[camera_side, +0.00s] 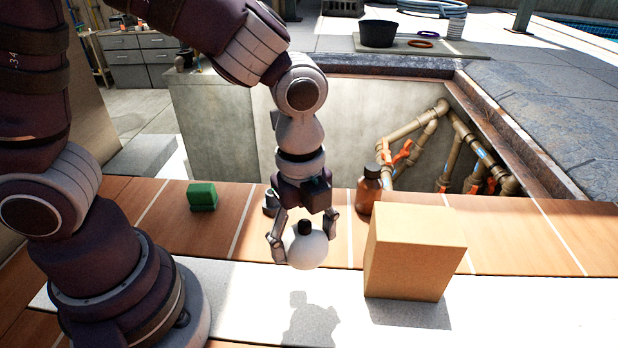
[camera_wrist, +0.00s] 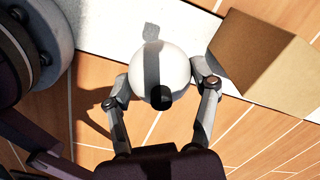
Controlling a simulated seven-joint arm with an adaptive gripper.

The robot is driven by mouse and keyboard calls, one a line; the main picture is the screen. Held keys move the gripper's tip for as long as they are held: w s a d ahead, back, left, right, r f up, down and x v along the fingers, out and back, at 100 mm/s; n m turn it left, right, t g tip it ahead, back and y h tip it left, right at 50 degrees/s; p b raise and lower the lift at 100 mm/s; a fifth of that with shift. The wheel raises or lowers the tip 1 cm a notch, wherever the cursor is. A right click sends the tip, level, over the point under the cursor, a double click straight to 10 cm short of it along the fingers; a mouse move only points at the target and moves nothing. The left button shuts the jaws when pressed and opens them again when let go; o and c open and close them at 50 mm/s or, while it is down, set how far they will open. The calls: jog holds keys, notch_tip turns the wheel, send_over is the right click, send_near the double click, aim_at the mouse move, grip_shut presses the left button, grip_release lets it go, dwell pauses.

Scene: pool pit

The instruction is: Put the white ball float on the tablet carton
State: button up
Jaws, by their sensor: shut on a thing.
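The white ball float (camera_side: 307,249) is a round white ball with a black cap. My gripper (camera_side: 304,240) is shut on it, one finger on each side, and holds it above the boards, with its shadow falling on the white strip below. The ball also shows in the wrist view (camera_wrist: 160,72) between the fingers of my gripper (camera_wrist: 160,88). The tablet carton (camera_side: 412,255) is a plain tan box standing to the right of the ball, apart from it. It also shows at the upper right of the wrist view (camera_wrist: 262,58). Its top looks bare.
A brown bottle (camera_side: 368,190) stands just behind the carton. A green block (camera_side: 201,196) lies to the left, and a small grey item (camera_side: 270,201) stands behind my gripper. Beyond the boards is an open pit with pipes (camera_side: 432,140).

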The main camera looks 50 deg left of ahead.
jog(key=s+a+r+m, duration=0.2)
jog(key=s+r, duration=0.1)
jog(key=r, duration=0.6)
send_over(396, 221)
jog(key=shift+f, duration=2.6)
jog(key=o, duration=0.4)
jog(key=shift+f, duration=0.15)
jog(key=shift+c, duration=0.2)
jog(key=o, duration=0.5)
jog(key=shift+c, duration=0.2)
